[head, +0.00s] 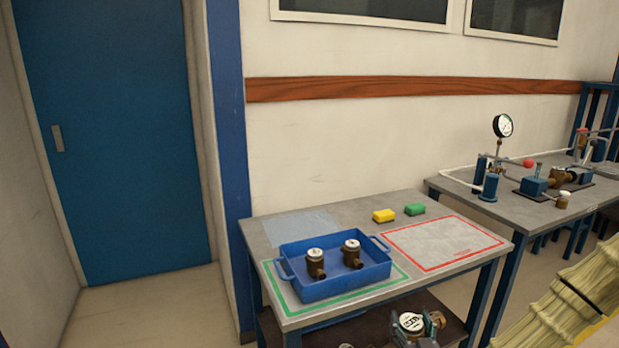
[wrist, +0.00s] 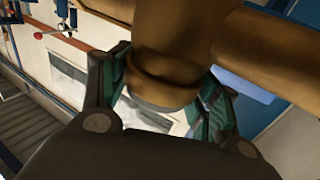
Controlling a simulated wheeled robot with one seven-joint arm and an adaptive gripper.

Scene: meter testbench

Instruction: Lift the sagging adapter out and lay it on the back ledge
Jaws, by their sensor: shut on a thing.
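In the wrist view my gripper (wrist: 165,95) closes around the thick brown body of this meter (wrist: 172,50), which hides much of what lies beyond. A brass body (head: 558,176) sits between blue supports on the right bench. I cannot tell which piece is the sagging adapter, or whether it sags.
A blue tray (head: 335,288) with two brass meters stands on the left table, over a green outline. A red-outlined area (head: 440,243) beside it is empty. A pressure gauge (head: 502,126) rises from the right bench (head: 462,186).

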